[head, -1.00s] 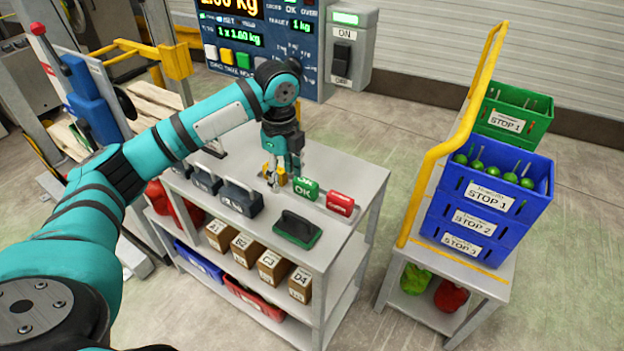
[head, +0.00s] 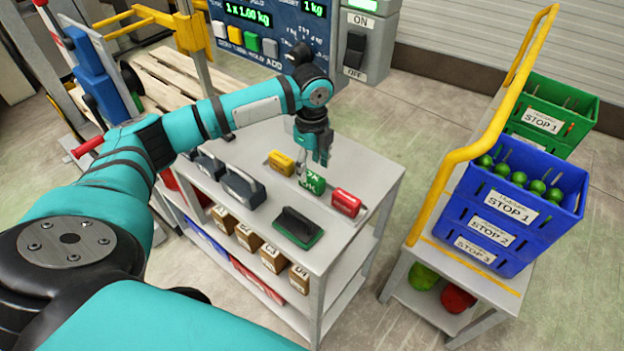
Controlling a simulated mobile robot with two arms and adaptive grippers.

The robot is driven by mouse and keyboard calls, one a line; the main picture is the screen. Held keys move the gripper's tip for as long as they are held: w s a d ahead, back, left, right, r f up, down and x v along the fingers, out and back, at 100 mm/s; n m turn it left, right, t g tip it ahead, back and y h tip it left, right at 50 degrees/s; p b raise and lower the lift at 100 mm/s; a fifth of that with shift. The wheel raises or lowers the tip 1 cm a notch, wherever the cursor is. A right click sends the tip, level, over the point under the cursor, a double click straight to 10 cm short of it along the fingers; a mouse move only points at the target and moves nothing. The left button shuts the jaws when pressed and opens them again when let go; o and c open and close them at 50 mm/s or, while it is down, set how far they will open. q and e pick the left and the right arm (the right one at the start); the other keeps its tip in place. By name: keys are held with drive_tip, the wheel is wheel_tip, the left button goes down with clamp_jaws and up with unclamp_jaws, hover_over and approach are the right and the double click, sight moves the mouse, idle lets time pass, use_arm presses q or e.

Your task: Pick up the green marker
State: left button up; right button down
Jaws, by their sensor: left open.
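The green marker (head: 314,185) is a small green block with white "OK" lettering on the top of the grey shelf cart. It sits between a yellow block (head: 280,162) and a red block (head: 346,203). My left gripper (head: 312,170) is open and points down right at the green marker, its fingers overlapping the marker's upper part in the head view. I cannot tell whether the fingers touch it. The gripper hides part of the marker's back. My right gripper is not in view.
A black-and-green pad (head: 298,228) and dark handled weights (head: 243,188) share the cart top (head: 352,160). Boxes stand on the shelf below.

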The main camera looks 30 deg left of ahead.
sight(312, 175)
use_arm(q)
drive_tip(key=f, duration=0.2)
drive_tip(key=f+p, duration=0.1)
drive_tip(key=f, duration=0.1)
drive_tip(key=shift+w+a+f, duration=0.2)
drive_tip(key=shift+f+p, duration=0.3)
drive_tip(key=shift+f, duration=0.2)
drive_tip(key=c, duration=0.4)
clamp_jaws()
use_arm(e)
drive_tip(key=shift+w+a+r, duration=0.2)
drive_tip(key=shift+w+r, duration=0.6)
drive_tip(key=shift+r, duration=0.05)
